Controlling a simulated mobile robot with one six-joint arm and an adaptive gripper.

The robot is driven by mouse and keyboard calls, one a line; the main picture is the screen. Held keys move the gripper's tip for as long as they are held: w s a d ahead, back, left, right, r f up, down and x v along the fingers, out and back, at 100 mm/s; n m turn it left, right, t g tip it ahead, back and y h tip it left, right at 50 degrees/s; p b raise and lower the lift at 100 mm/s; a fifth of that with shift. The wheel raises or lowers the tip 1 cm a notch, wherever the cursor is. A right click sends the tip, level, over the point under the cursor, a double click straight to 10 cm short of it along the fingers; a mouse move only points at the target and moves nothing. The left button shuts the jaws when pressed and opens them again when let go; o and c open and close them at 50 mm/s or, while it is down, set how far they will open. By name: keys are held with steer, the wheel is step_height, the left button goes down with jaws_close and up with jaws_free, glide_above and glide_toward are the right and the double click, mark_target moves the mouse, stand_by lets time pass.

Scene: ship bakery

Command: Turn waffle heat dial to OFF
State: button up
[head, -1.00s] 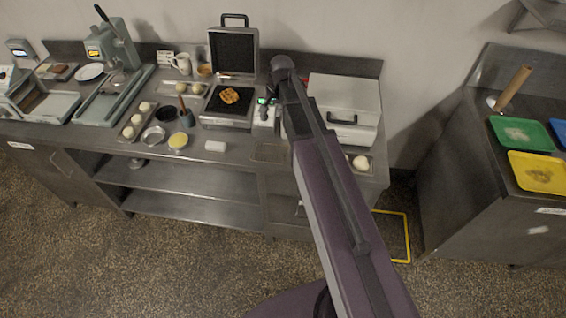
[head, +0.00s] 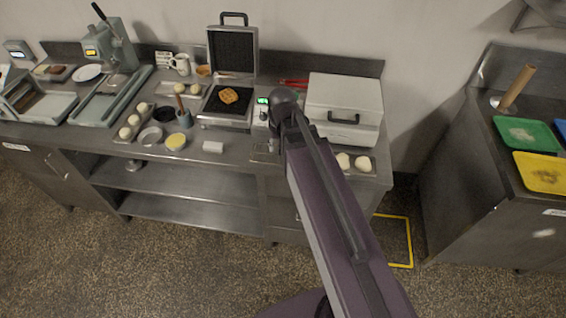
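The waffle iron (head: 233,52) stands open on the counter, its lid upright and a browned waffle (head: 229,96) on its lower plate. To its right is a small control box (head: 260,121) with a lit green display (head: 263,100). A small dark shape on the box below the display may be the heat dial; its setting is too small to read. My arm reaches up from the bottom, and its dark rounded joint appears just right of the box. My gripper cannot be made out; the arm hides whatever lies beyond that joint.
A closed pale appliance (head: 344,100) stands right of the arm, with red tongs (head: 293,82) behind. Dough balls (head: 343,161) lie at the front right.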

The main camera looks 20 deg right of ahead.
steer(key=shift+s+f+n+b, duration=0.25)
steer(key=shift+s+n, duration=0.1)
steer(key=shift+s, duration=0.5)
steer(key=shift+s+f+n+b, duration=0.1)
steer(key=shift+s+f+n, duration=0.15)
steer(key=shift+s, duration=0.55)
steer(key=shift+s+f+n+b, duration=0.2)
steer(key=shift+s+n, duration=0.2)
steer(key=shift+s, duration=0.45)
steer(key=shift+a, duration=0.1)
steer(key=t+h+p, duration=0.4)
steer(key=p, duration=0.1)
glide_toward(263, 116)
step_height(263, 116, up, 4)
steer(key=s, duration=0.2)
steer(key=shift+w+a+f+n, duration=0.1)
steer(key=shift+a+n, duration=0.3)
steer(key=shift+f+b, duration=0.1)
steer(key=shift+b, duration=0.2)
steer(key=b+x, duration=1.2)
steer(key=x, duration=0.1)
steer(key=shift+w+a+f, duration=0.15)
steer(key=shift+w+f, duration=0.1)
steer(key=shift+f, duration=0.05)
jaws_close()
